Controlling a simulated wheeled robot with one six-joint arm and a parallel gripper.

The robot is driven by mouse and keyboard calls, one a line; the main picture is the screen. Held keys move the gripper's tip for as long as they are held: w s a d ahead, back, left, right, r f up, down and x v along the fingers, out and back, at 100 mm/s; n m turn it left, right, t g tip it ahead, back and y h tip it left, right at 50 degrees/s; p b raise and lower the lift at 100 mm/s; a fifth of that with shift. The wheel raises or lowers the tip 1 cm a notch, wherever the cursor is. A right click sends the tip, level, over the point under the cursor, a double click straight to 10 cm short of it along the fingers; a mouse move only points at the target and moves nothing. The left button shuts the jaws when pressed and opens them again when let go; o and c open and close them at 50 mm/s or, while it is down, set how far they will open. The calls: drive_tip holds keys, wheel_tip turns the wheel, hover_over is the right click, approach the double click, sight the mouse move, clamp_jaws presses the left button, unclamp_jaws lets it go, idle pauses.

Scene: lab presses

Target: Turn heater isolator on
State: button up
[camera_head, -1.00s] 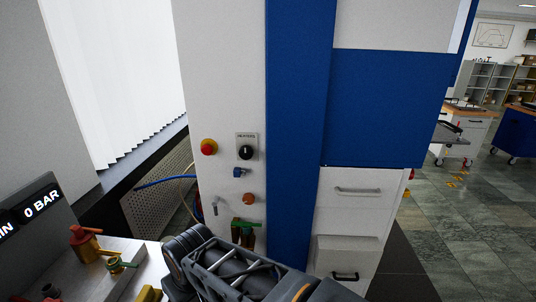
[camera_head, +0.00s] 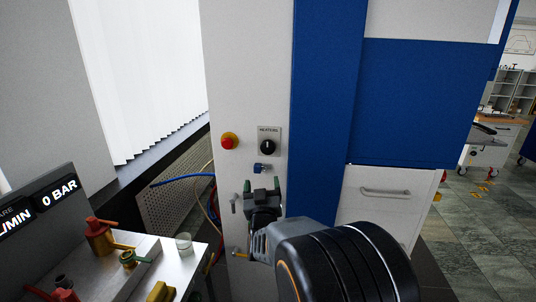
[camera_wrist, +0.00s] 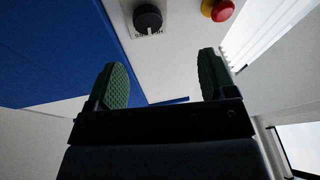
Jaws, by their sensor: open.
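The heater isolator is a black rotary knob (camera_head: 267,147) on a small grey labelled plate (camera_head: 269,131) on the white press panel. The knob (camera_wrist: 147,18) also shows at the top of the wrist view, with its label partly readable and upside down. My gripper (camera_head: 262,185) is open and empty, below the knob in the head view. In the wrist view its two green-padded fingers (camera_wrist: 163,78) stand wide apart, with the knob beyond the tips and between them sideways. The fingers are clear of the knob.
A red emergency button (camera_head: 229,140) sits just left of the knob. A blue fitting (camera_head: 263,168) sticks out below the knob. A blue column (camera_head: 325,120) rises to the right. A bench with red and green valves (camera_head: 98,236) stands at lower left.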

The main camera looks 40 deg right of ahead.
sight(268, 149)
drive_tip(key=shift+m+h, duration=0.3)
drive_tip(key=shift+h, duration=0.5)
drive_tip(key=p+x, duration=0.1)
drive_tip(key=x, duration=0.3)
drive_tip(key=p+x, duration=0.1)
drive_tip(key=x, duration=0.4)
drive_tip(key=s+d+p+x, duration=0.1)
drive_tip(key=x, duration=0.4)
drive_tip(key=shift+r, duration=0.25)
drive_tip(key=shift+c, duration=0.3)
